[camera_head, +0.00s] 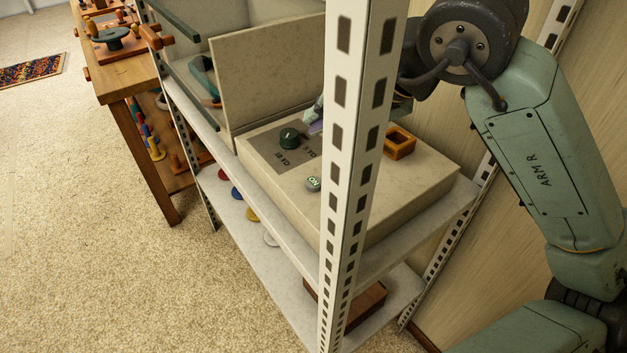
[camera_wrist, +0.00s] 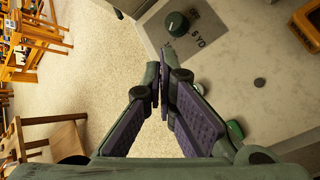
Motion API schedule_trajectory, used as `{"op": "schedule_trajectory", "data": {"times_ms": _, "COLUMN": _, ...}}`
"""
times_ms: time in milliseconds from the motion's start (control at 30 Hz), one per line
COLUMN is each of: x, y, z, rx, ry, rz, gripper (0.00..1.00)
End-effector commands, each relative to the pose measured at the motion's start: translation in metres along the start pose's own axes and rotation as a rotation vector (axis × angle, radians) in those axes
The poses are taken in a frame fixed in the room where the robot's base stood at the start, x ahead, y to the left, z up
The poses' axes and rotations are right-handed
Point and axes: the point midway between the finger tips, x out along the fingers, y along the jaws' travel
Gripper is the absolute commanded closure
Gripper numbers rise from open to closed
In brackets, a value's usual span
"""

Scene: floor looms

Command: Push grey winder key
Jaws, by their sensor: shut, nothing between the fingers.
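My gripper (camera_wrist: 160,75) is shut and empty, its purple-padded fingers meeting at the tips above the pale control box (camera_wrist: 285,105). In the head view the shelf post hides most of it; part of a finger (camera_head: 316,128) shows beside the post. A small dark grey round key (camera_wrist: 260,82) sits on the box top in the wrist view, right of the fingertips and apart from them. A green round key (camera_wrist: 235,130) is lower, beside the right finger. In the head view a grey-green key with lettering (camera_head: 313,183) is near the box's front edge. I cannot tell which is the winder key.
A dark green knob (camera_head: 289,138) stands on a lettered grey plate. An orange square frame (camera_head: 399,141) lies at the box's back. The perforated shelf post (camera_head: 345,180) stands in front. A wooden bench (camera_head: 125,80) is at the left, with open carpet beside it.

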Motion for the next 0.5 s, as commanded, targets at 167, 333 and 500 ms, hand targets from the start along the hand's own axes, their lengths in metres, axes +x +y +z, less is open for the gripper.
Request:
{"op": "schedule_trajectory", "data": {"times_ms": 167, "x": 0.016, "y": -0.011, "z": -0.012, "rx": 0.0, "ry": 0.001, "rz": 0.0, "gripper": 1.0}}
{"op": "schedule_trajectory", "data": {"times_ms": 333, "x": 0.033, "y": -0.024, "z": -0.024, "rx": 0.001, "ry": 0.001, "rz": 0.0, "gripper": 1.0}}
{"op": "schedule_trajectory", "data": {"times_ms": 500, "x": 0.051, "y": -0.037, "z": -0.037, "rx": 0.0, "ry": -0.001, "rz": -0.001, "gripper": 1.0}}
